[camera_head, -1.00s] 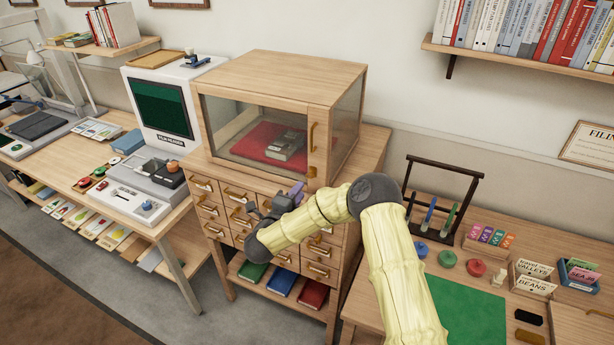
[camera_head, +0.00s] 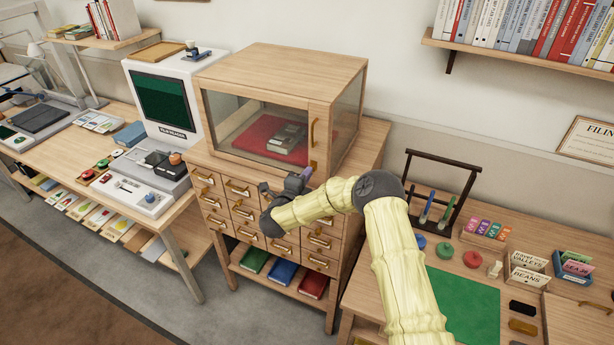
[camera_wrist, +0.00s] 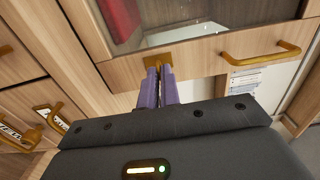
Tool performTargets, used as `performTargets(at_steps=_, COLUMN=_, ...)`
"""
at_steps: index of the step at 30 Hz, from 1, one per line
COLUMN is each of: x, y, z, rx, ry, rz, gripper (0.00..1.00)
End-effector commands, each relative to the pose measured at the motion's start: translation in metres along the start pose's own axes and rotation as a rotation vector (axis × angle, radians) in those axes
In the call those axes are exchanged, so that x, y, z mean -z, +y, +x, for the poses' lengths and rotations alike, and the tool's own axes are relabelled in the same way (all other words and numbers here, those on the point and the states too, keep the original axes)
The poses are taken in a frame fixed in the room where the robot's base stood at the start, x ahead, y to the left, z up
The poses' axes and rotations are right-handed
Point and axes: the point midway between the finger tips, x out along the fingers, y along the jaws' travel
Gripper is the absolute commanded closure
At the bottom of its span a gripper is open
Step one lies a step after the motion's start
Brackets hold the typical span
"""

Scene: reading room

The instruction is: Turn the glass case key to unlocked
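The glass case (camera_head: 282,75) is a wooden cabinet with a glass front, and its door looks closed. A brass lock plate (camera_wrist: 179,57) sits on the door's wooden frame; in the head view it lies low on the right, below the brass handle (camera_head: 312,133). My gripper (camera_wrist: 159,72) has its purple fingers close together, tips right at the lock plate. A small brass piece, seemingly the key (camera_wrist: 158,66), shows between the tips; the fingers look shut on it. Most of the key is hidden, so its turn angle cannot be read.
The door handle (camera_wrist: 260,53) is right of the fingers in the wrist view. Small drawers with brass pulls (camera_head: 238,189) lie below the case. A film reader (camera_head: 163,100) stands to its left. A desk with a green mat (camera_head: 468,300) and a dark rack is at right.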

Motion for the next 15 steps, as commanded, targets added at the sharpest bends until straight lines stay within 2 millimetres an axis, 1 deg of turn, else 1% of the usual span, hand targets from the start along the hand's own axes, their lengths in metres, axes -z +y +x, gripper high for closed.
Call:
performTargets(at_steps=1, x=0.0028, y=0.0000, z=0.0004, rx=0.000, ry=-0.001, rz=-0.001, gripper=1.00)
performTargets(at_steps=8, x=0.0011, y=0.0005, z=0.0006, rx=0.001, ry=0.004, rz=-0.018, gripper=1.00)
performTargets(at_steps=15, x=0.0006, y=0.0012, z=0.0006, rx=0.003, ry=0.005, rz=-0.103, gripper=1.00)
